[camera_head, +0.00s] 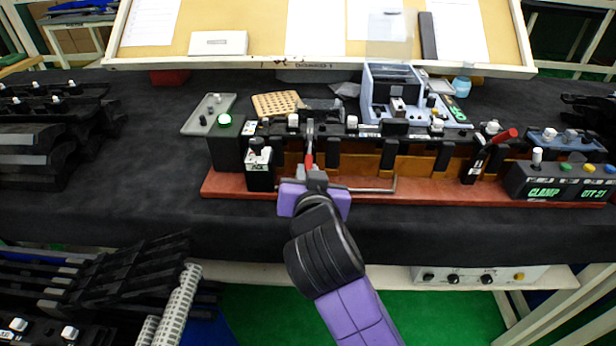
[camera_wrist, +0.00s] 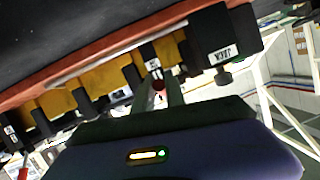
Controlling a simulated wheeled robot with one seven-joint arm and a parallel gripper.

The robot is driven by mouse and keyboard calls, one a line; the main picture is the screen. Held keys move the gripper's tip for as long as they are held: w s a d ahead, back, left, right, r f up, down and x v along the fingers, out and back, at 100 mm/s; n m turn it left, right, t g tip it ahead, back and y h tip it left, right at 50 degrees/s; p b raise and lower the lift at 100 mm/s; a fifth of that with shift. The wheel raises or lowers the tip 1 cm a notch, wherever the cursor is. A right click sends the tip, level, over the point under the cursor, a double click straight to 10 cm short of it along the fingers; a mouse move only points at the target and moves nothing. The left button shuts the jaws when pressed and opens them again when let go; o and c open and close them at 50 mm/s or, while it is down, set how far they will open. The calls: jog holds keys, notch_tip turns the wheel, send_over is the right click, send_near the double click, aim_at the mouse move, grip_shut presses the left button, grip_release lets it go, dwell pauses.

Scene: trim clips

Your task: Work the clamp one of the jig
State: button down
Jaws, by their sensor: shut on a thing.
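The jig (camera_head: 430,188) is a long reddish-brown base with an orange-brown strip held along black blocks. At its left part is a clamp with a red handle (camera_head: 308,161); a bit of its dark red end also shows in the wrist view (camera_wrist: 158,85). My gripper (camera_head: 313,172) reaches this handle from the front and is shut on it; its fingers (camera_wrist: 162,96) hide most of the handle in the wrist view. A second clamp with a red handle (camera_head: 504,136) stands at the right part of the jig, its handle tilted up to the right.
A black block labelled JACK (camera_head: 259,168) stands just left of my gripper. A box with a lit green lamp (camera_head: 224,121) is behind it. A control box marked CLAMP (camera_head: 545,183) is at the right end. A blue-grey machine (camera_head: 388,92) stands behind. The front cloth is clear.

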jog(key=shift+d+f, duration=0.1)
jog(key=shift+f, duration=0.05)
jog(key=c, duration=1.4)
grip_release()
jog(key=shift+v, duration=3.9)
